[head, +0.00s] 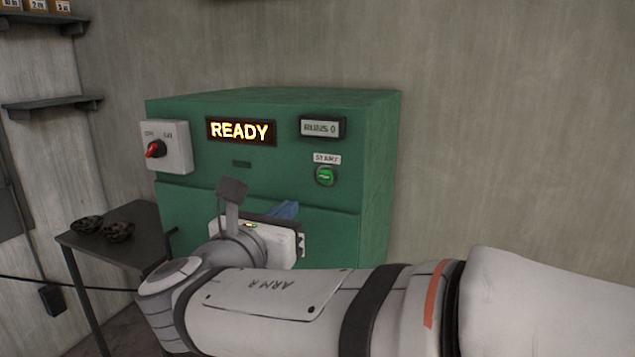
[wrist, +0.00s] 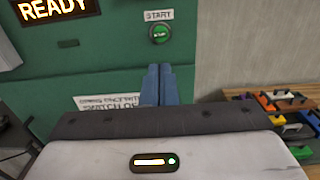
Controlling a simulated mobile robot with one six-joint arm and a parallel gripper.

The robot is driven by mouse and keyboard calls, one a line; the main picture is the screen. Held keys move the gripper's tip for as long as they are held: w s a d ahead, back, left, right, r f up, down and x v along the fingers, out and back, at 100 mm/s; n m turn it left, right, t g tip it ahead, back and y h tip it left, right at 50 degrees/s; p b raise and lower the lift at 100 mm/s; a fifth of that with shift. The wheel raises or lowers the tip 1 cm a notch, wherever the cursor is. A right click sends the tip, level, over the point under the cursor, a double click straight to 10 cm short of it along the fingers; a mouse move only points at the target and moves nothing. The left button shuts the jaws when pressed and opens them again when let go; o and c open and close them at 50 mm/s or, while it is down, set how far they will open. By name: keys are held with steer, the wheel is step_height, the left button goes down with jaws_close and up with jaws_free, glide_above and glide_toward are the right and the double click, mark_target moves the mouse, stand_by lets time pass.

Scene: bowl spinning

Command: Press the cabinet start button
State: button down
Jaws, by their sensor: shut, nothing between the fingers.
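The green start button (head: 325,176) is round and sits on the right of the green cabinet's (head: 375,160) front, under a white START label (head: 327,159). It also shows in the wrist view (wrist: 159,33), just above my fingertips in the picture. My gripper (wrist: 159,68) has its two blue fingers shut together with nothing between them. In the head view the blue fingers (head: 285,209) show below and left of the button, partly hidden by my wrist. The fingers appear apart from the button.
The cabinet has a lit READY display (head: 240,131), a RUNS 0 counter (head: 322,128) and a grey switch box (head: 166,147) with a red knob. Coloured items (wrist: 285,105) lie on a surface at right.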

mark_target(325, 174)
steer(key=p+x, duration=0.3)
steer(key=x, duration=1)
steer(key=shift+w+d, duration=0.2)
steer(key=shift+w, duration=0.3)
steer(key=shift+w+d+f+b, duration=0.1)
steer(key=shift+w+d+b, duration=0.15)
steer(key=shift+w+b, duration=0.25)
steer(key=shift+r, duration=0.3)
steer(key=shift+s+a+f, duration=0.15)
steer(key=shift+s+a, duration=0.05)
steer(key=shift+s, duration=0.3)
steer(key=b+v, duration=0.2)
steer(key=v, duration=1.1)
steer(key=shift+s, duration=0.1)
